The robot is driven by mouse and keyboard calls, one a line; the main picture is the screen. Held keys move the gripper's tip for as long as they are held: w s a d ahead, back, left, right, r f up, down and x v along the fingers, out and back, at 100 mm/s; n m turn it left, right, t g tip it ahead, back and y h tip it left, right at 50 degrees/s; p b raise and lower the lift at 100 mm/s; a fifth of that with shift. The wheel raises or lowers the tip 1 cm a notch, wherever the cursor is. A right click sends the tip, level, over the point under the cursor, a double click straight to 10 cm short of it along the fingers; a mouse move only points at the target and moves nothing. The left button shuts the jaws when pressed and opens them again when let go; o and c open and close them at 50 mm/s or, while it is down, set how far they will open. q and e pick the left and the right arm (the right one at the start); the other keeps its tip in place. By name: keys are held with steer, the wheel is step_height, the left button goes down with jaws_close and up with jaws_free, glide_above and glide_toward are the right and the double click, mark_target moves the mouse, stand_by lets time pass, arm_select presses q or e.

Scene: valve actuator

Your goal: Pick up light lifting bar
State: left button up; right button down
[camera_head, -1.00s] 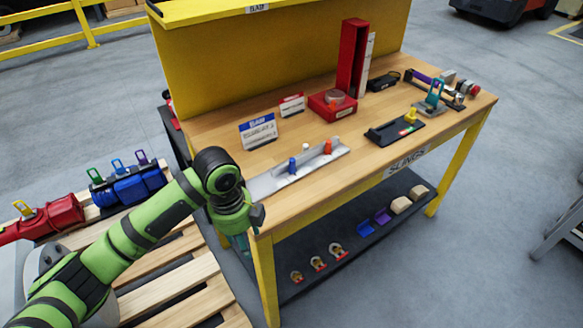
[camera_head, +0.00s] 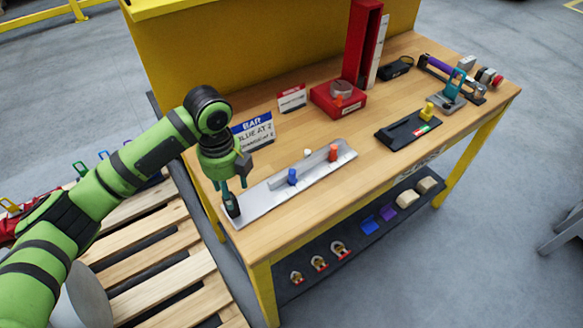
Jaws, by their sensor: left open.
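A long light-grey bar (camera_head: 262,199) lies flat on the wooden table near its front edge, with a raised rail along part of it; this looks like the light lifting bar. A blue peg (camera_head: 292,177) and an orange peg (camera_head: 333,153) stand on it, with a small white knob (camera_head: 307,153) behind. My left gripper (camera_head: 231,203) points down at the bar's left end, its fingers open and partly covering that end. I cannot tell whether it touches the bar. My right gripper is out of view.
A sign (camera_head: 253,133) reading BAR stands behind the bar. A red box (camera_head: 337,101), a black tray (camera_head: 408,130) and a teal clamp (camera_head: 455,82) are farther right. A wooden pallet (camera_head: 150,245) lies left of the table. The tabletop front centre is clear.

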mark_target(253, 203)
arm_select(q)
steer(key=shift+s+a+f+p, duration=0.1)
steer(key=shift+s+f+p, duration=0.2)
steer(key=shift+f, duration=0.2)
steer(key=shift+s+f+p, duration=0.15)
steer(key=shift+f+p, duration=0.15)
steer(key=shift+f, duration=0.2)
steer(key=f, duration=0.2)
steer(key=f+p, duration=0.1)
steer(key=shift+w+a+f, duration=0.2)
steer(key=shift+f, duration=0.75)
jaws_close()
steer(key=shift+w+r, duration=0.1)
steer(key=shift+w, duration=0.05)
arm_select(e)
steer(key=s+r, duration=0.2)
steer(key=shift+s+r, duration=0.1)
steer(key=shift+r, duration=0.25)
